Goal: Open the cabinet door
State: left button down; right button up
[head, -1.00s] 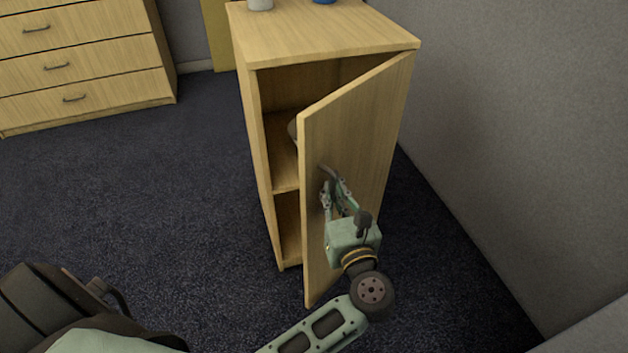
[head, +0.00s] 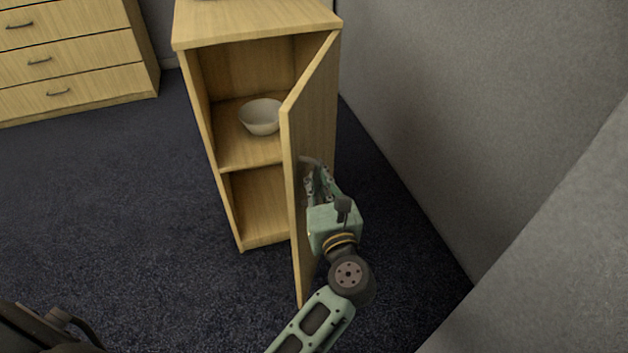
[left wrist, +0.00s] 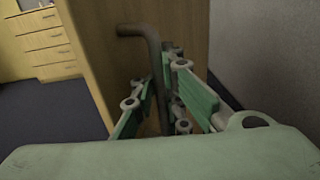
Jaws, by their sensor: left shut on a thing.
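The wooden cabinet (head: 228,205) stands in the middle of the head view with its door (head: 318,110) swung wide open on the right-side hinge. My left gripper (head: 315,180) is shut on the door's dark handle (head: 308,162) on the outer face of the door. In the left wrist view the bent grey handle (left wrist: 152,50) runs down between the fingers (left wrist: 160,100), against the wooden door (left wrist: 110,65). The fingertips are partly hidden. My right gripper is not in view.
A white bowl (head: 261,117) sits on the cabinet's middle shelf (head: 245,150); the lower compartment looks empty. A drawer unit (head: 60,60) stands at the far left. A grey wall (head: 430,120) is close on the right. The dark carpet (head: 110,200) at left is clear.

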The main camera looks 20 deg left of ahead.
pick_arm(q)
jog(key=shift+s+f, duration=0.2)
jog(key=shift+f, duration=0.15)
jog(key=c, duration=2.2)
grip_release()
jog(key=o, duration=0.4)
jog(key=shift+s+d+r, duration=0.1)
jog(key=shift+s+r, duration=0.1)
jog(key=shift+r, duration=0.1)
jog(key=shift+c, duration=0.2)
jog(key=shift+w, duration=0.1)
